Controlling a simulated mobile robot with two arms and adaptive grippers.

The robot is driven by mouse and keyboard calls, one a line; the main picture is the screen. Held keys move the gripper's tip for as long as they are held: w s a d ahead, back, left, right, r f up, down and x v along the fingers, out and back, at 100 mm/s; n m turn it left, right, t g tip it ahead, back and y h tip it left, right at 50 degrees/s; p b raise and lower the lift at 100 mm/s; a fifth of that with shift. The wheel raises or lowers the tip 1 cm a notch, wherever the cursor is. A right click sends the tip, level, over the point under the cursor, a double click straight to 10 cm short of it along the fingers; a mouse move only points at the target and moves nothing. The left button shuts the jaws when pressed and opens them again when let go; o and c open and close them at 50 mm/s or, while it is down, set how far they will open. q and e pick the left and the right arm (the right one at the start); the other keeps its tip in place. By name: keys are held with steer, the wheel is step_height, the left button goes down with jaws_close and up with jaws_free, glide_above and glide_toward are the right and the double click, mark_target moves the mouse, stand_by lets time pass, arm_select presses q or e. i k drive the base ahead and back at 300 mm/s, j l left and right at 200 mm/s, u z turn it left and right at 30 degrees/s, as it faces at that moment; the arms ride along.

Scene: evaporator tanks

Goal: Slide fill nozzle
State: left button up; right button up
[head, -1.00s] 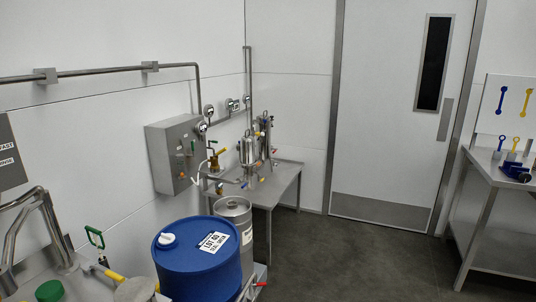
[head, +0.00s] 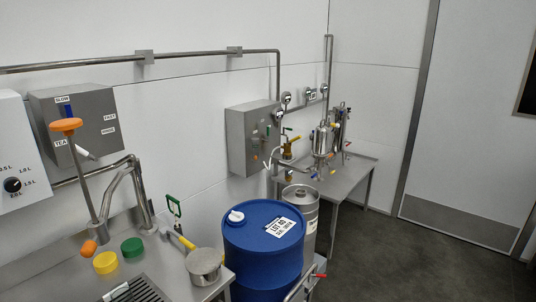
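Neither of my grippers shows in the head view. On the steel counter at the left, a bent steel pipe (head: 142,190) rises and curves over; I cannot tell for sure whether it is the fill nozzle. Beside it stands a thin upright rod with an orange top (head: 66,126). A drain grille (head: 137,292) lies at the counter's front edge, partly cut off by the picture. A grey box (head: 75,122) marked SLOW and FAST is on the wall behind.
A yellow lid (head: 105,262), a green lid (head: 132,247) and a small pot (head: 203,264) sit on the counter. A blue drum (head: 262,250) and a steel keg (head: 299,212) stand right of it. Open floor (head: 400,265) lies to the right, before a door (head: 465,120).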

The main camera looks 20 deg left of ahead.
mark_target(67, 126)
steer(key=u, duration=1.65)
